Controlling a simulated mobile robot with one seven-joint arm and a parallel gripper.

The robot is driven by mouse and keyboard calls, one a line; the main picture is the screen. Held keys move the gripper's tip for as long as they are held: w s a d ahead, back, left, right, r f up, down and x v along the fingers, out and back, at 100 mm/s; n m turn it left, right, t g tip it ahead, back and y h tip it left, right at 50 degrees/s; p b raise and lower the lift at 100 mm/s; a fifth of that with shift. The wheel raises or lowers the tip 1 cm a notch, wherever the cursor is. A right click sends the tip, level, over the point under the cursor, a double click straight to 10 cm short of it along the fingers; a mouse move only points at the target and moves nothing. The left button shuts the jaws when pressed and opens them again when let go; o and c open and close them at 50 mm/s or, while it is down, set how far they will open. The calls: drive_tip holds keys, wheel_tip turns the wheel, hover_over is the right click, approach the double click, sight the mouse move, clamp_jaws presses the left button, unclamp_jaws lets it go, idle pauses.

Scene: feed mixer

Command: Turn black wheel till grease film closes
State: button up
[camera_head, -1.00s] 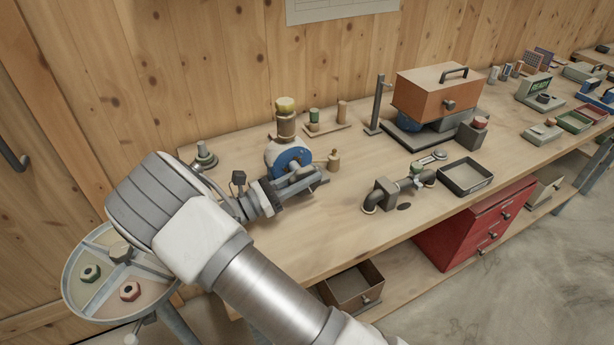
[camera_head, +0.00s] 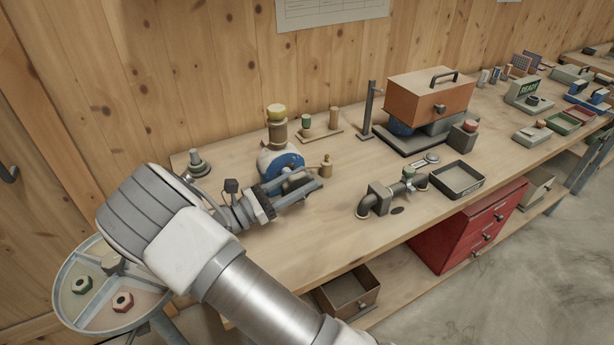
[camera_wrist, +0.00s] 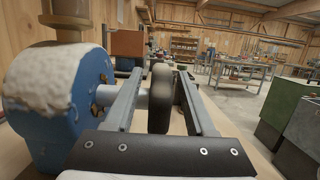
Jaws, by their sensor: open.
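The black wheel (camera_wrist: 159,98) stands edge-on between the fingers of my gripper (camera_wrist: 160,85) in the wrist view. The fingers are open, one on each side of it, with a gap showing on both sides. A pale shaft (camera_wrist: 106,95) runs from the blue housing (camera_wrist: 92,110) towards the wheel, partly behind the left finger. A white, lumpy mass (camera_wrist: 48,78), which looks like grease, covers the housing's top. Whether the grease film is closed cannot be told.
A small brass bottle (camera_head: 326,166) stands close right of my gripper. A pipe fitting (camera_head: 382,198) and a dark tray (camera_head: 457,181) lie further right. A round divided tray (camera_head: 75,309) with nuts is at lower left. Open bench lies in front of the housing.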

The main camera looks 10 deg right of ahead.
sight(299, 174)
wheel_tip(299, 174, up, 4)
drive_tip(key=shift+p, duration=0.3)
drive_tip(key=s+d+r+p, duration=0.1)
drive_tip(key=s+d+r, duration=0.3)
drive_tip(key=d+r, duration=0.3)
drive_tip(key=shift+d, duration=2)
